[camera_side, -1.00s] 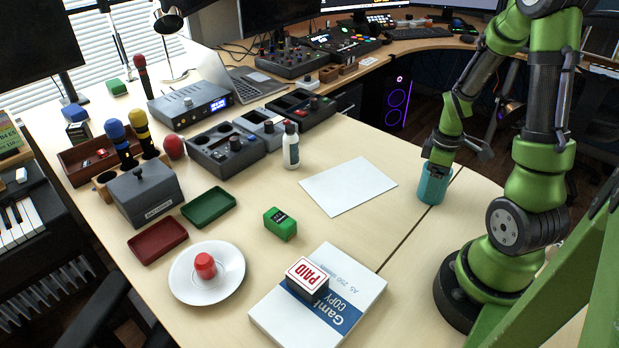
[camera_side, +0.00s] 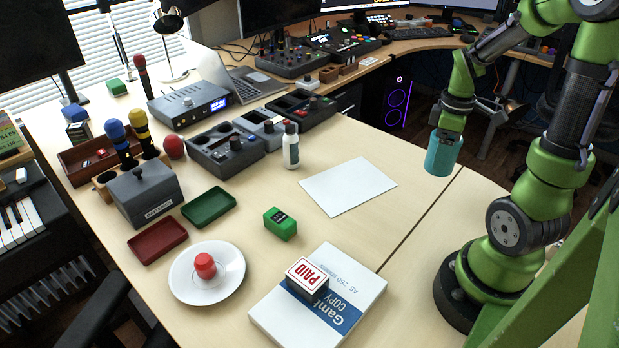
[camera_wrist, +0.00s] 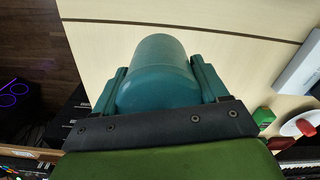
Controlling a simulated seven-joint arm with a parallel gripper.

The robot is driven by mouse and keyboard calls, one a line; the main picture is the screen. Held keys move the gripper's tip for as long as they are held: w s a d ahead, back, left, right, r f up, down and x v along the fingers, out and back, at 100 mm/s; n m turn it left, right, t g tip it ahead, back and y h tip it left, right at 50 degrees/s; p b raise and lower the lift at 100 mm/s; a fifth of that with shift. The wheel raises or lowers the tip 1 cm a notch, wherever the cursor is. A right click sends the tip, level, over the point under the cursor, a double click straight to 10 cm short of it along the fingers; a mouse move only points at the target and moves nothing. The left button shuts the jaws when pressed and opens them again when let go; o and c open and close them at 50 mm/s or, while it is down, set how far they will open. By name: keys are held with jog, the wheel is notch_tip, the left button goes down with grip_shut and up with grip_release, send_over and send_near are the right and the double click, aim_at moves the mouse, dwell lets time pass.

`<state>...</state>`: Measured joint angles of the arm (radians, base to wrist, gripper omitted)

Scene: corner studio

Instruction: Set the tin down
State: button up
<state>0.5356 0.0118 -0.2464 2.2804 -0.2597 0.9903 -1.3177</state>
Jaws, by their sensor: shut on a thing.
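The teal tin (camera_side: 442,154) is a plain cylinder, held upright in the side view above the table (camera_side: 405,263) near its right edge. My gripper (camera_side: 453,127) is shut on its upper part. In the wrist view the tin (camera_wrist: 158,75) fills the space between the two fingers of my gripper (camera_wrist: 160,88), one finger pressed to each side. The tabletop (camera_wrist: 240,55) shows pale beyond it. The tin's underside is hidden in both views.
A white sheet (camera_side: 347,186) lies left of the tin. A green block (camera_side: 280,223) and a white plate (camera_side: 232,283) stand further left. The table right of the sheet is clear.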

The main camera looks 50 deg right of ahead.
jog(key=w+d+f, duration=0.1)
jog(key=w+d, duration=0.2)
jog(key=w, duration=0.3)
jog(key=w+d+f+n, duration=0.1)
jog(key=w+d+f, duration=0.1)
jog(key=w, duration=0.4)
jog(key=w+d+f+n, duration=0.1)
jog(key=w+d+f, duration=0.1)
jog(key=w+d, duration=0.3)
jog(key=shift+w, duration=0.4)
jog(key=shift+f, duration=1.8)
jog(key=o, duration=1)
jog(key=shift+f, duration=0.15)
jog(key=shift+o, duration=0.2)
